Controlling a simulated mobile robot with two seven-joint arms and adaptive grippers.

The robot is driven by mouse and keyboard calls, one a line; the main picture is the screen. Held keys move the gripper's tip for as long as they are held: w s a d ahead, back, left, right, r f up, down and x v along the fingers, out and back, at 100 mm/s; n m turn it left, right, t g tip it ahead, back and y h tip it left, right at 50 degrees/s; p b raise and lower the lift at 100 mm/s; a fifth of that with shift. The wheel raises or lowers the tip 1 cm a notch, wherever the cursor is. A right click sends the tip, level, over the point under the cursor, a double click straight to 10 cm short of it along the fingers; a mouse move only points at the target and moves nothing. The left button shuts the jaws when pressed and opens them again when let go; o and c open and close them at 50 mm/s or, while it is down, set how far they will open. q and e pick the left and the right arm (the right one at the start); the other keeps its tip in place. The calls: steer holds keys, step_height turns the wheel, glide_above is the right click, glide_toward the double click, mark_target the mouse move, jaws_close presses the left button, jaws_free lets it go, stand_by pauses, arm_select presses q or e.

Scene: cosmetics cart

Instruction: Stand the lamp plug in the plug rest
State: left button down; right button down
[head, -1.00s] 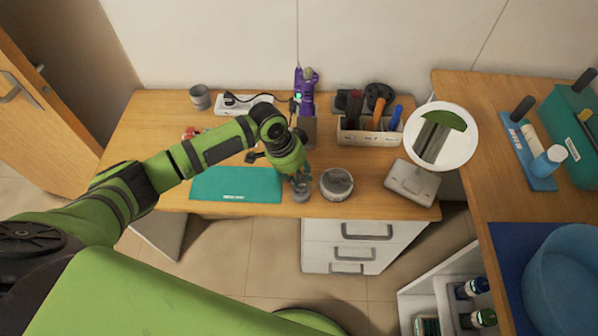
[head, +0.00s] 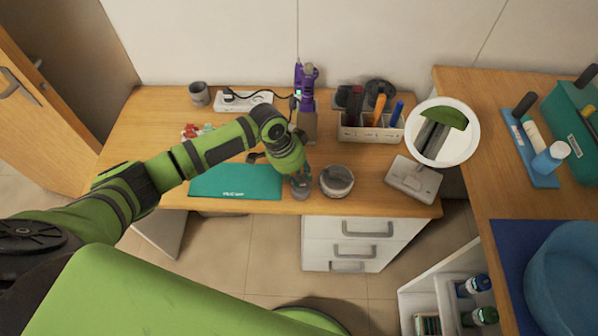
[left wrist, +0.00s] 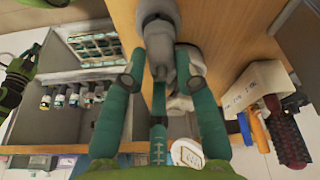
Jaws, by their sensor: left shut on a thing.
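My left gripper (head: 301,178) is low over the front edge of the wooden desk, pointing down. In the left wrist view its two teal fingers (left wrist: 160,62) are closed on the sides of a grey piece (left wrist: 158,22), apparently the lamp plug. The fingers hide much of both. My right gripper is not seen.
A round grey tub (head: 337,181) stands close to the right of the gripper. A teal mat (head: 235,182) lies to the left. A caddy (head: 370,134) of brushes, a round mirror (head: 441,132) and a power strip (head: 244,101) stand further off. White drawers (head: 345,243) are below.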

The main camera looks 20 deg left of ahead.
arm_select(q)
steer(key=shift+f+b, duration=0.5)
steer(key=shift+f, duration=0.5)
steer(key=c, duration=0.9)
jaws_free()
steer(key=shift+o, duration=0.2)
steer(key=shift+a+r, duration=0.1)
steer(key=shift+r, duration=0.2)
steer(key=v, duration=1.1)
steer(key=shift+r, duration=0.25)
steer(key=shift+s, duration=0.1)
